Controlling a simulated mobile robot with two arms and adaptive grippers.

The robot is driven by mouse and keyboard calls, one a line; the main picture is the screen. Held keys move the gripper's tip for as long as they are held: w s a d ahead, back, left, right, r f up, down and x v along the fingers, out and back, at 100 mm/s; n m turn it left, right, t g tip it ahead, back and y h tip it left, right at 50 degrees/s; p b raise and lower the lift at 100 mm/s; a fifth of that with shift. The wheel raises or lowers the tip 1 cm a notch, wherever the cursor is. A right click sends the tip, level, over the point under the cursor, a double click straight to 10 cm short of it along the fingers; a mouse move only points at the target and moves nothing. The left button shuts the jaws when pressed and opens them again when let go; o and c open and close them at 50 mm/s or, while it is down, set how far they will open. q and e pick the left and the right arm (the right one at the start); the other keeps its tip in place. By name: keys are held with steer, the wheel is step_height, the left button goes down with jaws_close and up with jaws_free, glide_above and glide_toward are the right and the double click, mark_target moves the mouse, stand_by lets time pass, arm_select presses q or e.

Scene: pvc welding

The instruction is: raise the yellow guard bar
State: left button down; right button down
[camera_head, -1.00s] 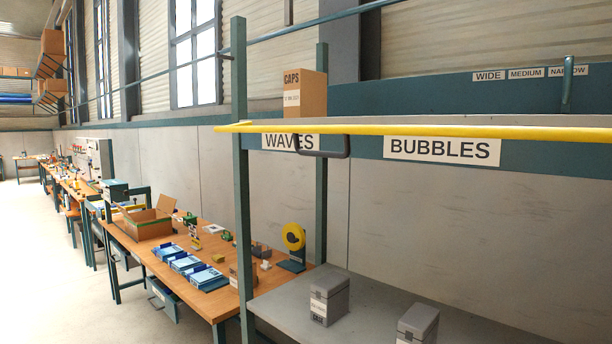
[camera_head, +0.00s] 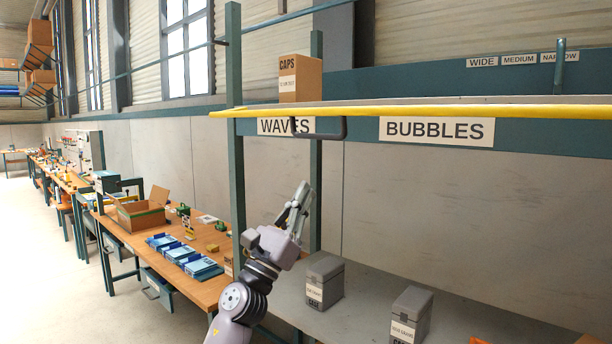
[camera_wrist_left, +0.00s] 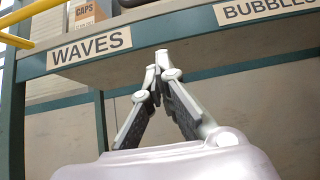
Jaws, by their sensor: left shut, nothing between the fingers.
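The yellow guard bar (camera_head: 440,111) runs across the front of the upper shelf, with a dark handle (camera_head: 318,134) hanging below it near its left end. In the left wrist view part of the yellow bar (camera_wrist_left: 22,14) shows at the top left. My left gripper (camera_head: 304,188) is shut and empty, pointing up, below the handle and apart from it. In the left wrist view its fingertips (camera_wrist_left: 156,60) meet just under the shelf edge, right of the WAVES label. My right gripper is not in view.
The upper shelf carries WAVES (camera_head: 284,126) and BUBBLES (camera_head: 437,130) labels and a CAPS box (camera_head: 300,79). Grey boxes (camera_head: 324,283) stand on the lower grey shelf (camera_head: 358,315). A teal post (camera_head: 236,175) rises left of my gripper. A wooden workbench (camera_head: 130,228) stretches away on the left.

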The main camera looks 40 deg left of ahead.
arm_select(q)
step_height(320, 180, up, 8)
steer(key=w+p, duration=0.3)
steer(key=p, duration=0.4)
steer(key=shift+d, duration=0.1)
